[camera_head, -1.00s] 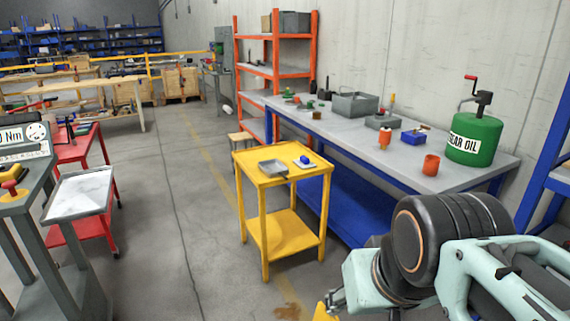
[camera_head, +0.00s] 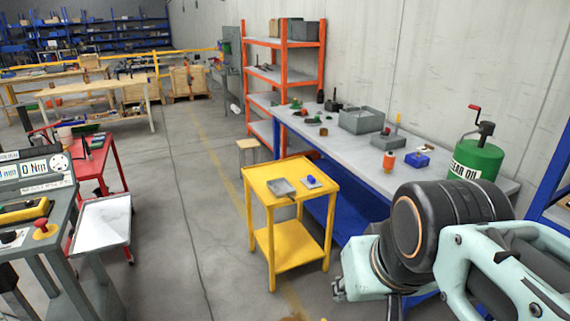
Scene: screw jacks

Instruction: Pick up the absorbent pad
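A small pale flat piece (camera_head: 324,184) lies on the right half of the yellow cart's top, with a blue object (camera_head: 312,181) on it. It may be the absorbent pad, but it is too small to tell. A shallow grey tray (camera_head: 282,187) sits beside it on the left. The yellow cart (camera_head: 285,208) stands in the middle, in front of the long workbench. My arm fills the lower right, apart from the cart in the picture. My gripper's fingers do not show.
The grey workbench (camera_head: 345,156) holds a grey bin (camera_head: 360,121), an orange container (camera_head: 389,160), a blue box (camera_head: 417,160) and a green gear oil can (camera_head: 474,163). A grey console (camera_head: 45,225) and a red cart (camera_head: 100,160) stand left. The floor between (camera_head: 185,220) is clear.

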